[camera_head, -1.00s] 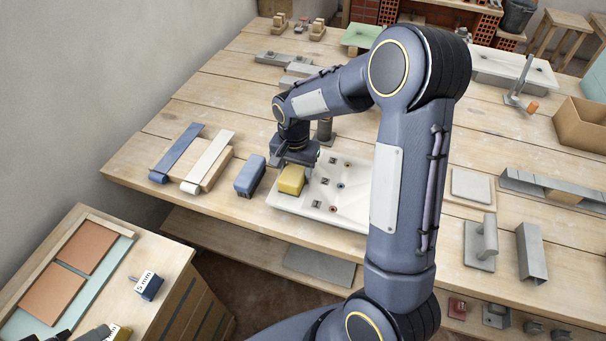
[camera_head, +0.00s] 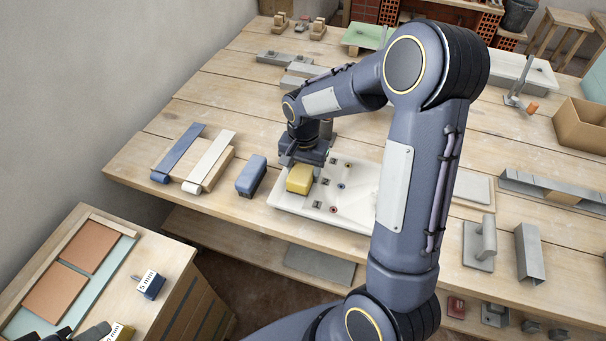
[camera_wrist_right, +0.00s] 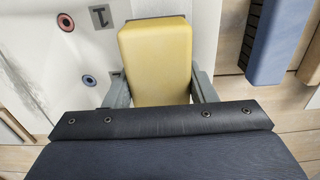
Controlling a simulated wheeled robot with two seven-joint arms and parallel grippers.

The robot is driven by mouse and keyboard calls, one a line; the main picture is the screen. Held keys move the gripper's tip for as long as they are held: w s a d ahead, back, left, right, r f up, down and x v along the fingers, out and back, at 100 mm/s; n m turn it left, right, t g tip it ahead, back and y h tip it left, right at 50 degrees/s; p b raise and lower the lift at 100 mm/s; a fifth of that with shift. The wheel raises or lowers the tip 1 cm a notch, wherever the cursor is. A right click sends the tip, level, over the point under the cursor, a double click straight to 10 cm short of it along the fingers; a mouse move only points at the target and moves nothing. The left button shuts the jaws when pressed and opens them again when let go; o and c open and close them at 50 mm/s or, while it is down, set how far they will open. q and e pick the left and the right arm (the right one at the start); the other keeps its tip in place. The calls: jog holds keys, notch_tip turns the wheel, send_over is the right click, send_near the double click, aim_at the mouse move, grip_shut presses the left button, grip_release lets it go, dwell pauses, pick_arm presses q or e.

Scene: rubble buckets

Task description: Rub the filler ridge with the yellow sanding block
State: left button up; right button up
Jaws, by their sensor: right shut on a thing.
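The yellow sanding block (camera_head: 300,179) is over the left part of a white board (camera_head: 292,202) with small hooks and coloured rings. In the right wrist view the block (camera_wrist_right: 155,62) sits between the two grey fingers of my right gripper (camera_wrist_right: 158,92), which is shut on it. A dark edge shows at the block's far end. In the head view my right gripper (camera_head: 303,166) is partly hidden behind the block and wrist. I cannot tell whether the block touches the board. I cannot make out the filler ridge.
A blue block (camera_head: 251,176) stands just left of the board. Blue and white strips (camera_head: 209,162) lie farther left. A grey handled tool (camera_head: 481,243) and a metal channel (camera_head: 530,253) lie to the right. My right arm hides part of the board and table.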

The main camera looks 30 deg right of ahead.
jog(key=shift+s+d, duration=0.75)
jog(key=shift+s, duration=0.2)
notch_tip(320, 180, up, 4)
jog(key=p, duration=0.3)
jog(key=shift+r, duration=0.1)
